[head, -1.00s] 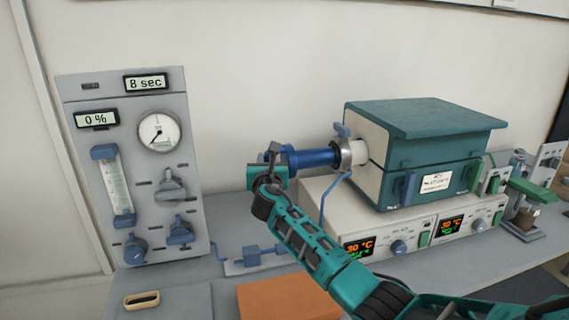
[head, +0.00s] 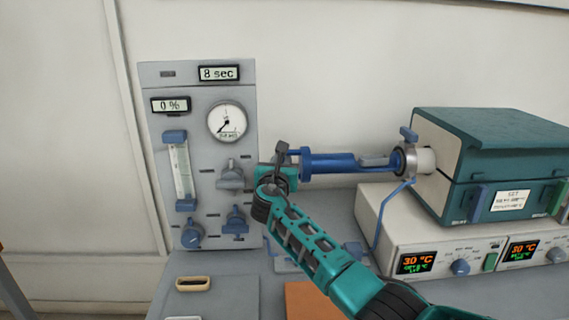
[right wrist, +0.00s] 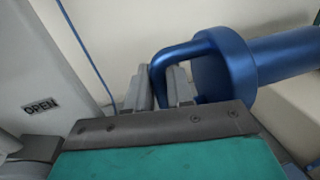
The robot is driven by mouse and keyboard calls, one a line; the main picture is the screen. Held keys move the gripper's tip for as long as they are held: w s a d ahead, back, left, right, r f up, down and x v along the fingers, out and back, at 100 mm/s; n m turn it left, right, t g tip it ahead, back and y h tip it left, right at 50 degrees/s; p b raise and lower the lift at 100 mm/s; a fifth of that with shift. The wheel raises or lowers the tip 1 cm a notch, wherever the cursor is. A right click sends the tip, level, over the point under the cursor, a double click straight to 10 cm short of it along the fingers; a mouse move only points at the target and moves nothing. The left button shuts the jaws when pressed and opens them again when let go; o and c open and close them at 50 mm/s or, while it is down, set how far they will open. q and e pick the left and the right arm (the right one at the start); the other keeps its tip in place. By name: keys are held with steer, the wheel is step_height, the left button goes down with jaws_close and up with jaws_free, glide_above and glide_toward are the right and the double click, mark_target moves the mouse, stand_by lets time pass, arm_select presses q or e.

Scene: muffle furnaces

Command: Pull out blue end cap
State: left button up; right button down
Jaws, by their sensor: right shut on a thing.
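The blue end cap (head: 330,163) is a long blue cylinder lying level at the left of the furnace's tube mouth. Its right end reaches the metal clamp ring (head: 401,160) on the white tube end (head: 426,159); whether it is still inside the tube I cannot tell. My right gripper (head: 287,160) is shut on the cap's loop handle at its left end. In the right wrist view the fingers (right wrist: 163,88) close around the blue handle, with the cap's round flange (right wrist: 215,75) just right of them. My left gripper is not in view.
The teal-lidded furnace (head: 490,160) stands on a white control unit (head: 420,235) at right. A grey gas panel (head: 205,130) with gauge and knobs stands close behind and left of my gripper. A blue hose (head: 380,225) hangs below the clamp. An orange block (head: 312,300) lies in front.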

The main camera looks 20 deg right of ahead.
steer(key=c, duration=1.1)
jaws_free()
steer(key=shift+c, duration=0.2)
steer(key=p+v, duration=0.2)
steer(key=v, duration=1.1)
